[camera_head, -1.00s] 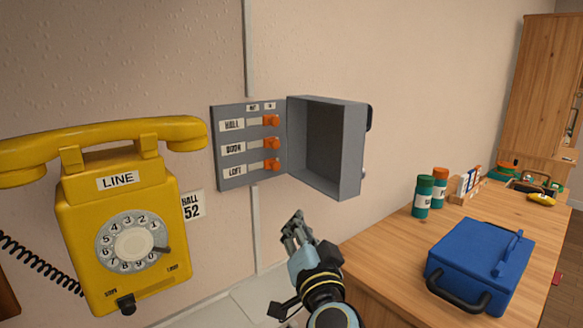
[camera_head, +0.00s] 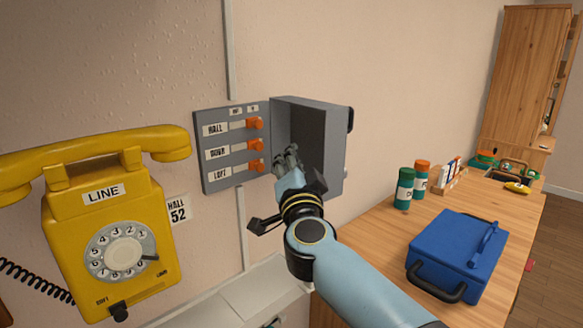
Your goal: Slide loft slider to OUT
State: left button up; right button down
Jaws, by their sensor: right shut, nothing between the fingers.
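The grey switch panel (camera_head: 208,180) is on the wall with three labelled rows, HALL, DOOR and LOFT. The loft slider (camera_head: 257,166) is the lowest orange knob, at the right end of its slot. The hall slider (camera_head: 256,123) and door slider (camera_head: 255,145) are also at the right ends of theirs. My right gripper (camera_head: 287,158) is shut and empty, just right of the loft slider and in front of the open cover; I cannot tell whether it touches the knob. The small headings above the sliders are too small to read. My left gripper is not in view.
The panel's open box-like cover (camera_head: 335,135) stands out on the right, partly behind my right gripper. A yellow dial phone (camera_head: 70,230) hangs at the left. A wooden counter (camera_head: 378,228) at the right holds a blue box (camera_head: 455,250) and two jars (camera_head: 404,190).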

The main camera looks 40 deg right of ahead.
aim_at(257, 166)
jog(key=w, duration=0.1)
jog(key=w+f+b, duration=0.1)
jog(key=w, duration=0.1)
jog(key=w+f, duration=0.1)
jog(key=shift+w+a, duration=0.2)
jog(key=shift+a, duration=0.15)
jog(key=shift+a+r, duration=0.1)
